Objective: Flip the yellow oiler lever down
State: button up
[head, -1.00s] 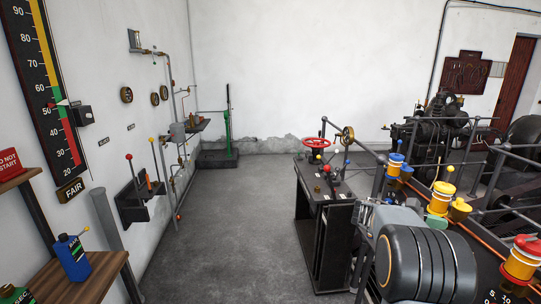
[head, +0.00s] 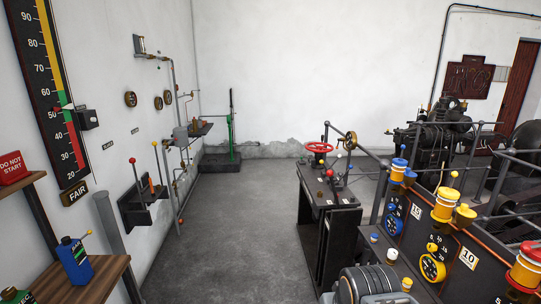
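The yellow oiler (head: 444,205) stands on the sloping top of the dark machine at right. A yellow ball (head: 454,174) on a short stem rises above its cap; the stem looks upright. A smaller yellow cup (head: 465,215) is beside it. A blue-capped oiler (head: 398,168) stands farther back and a red-capped oiler (head: 526,268) is nearer, at the right edge. My gripper is not in view. A dark ribbed cylinder at the bottom looks like part of my arm, well below and left of the yellow oiler.
A yellow dial (head: 432,266) and a blue dial (head: 394,217) face me on the machine. Grey railings surround it. A dark control stand (head: 335,205) with a red handwheel (head: 319,147) is left of it. The grey floor (head: 235,235) at centre-left is clear.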

aim_at(454, 174)
jog(key=k, duration=0.6)
jog(key=z, duration=0.55)
jog(key=i, duration=1.25)
jog(key=z, duration=0.95)
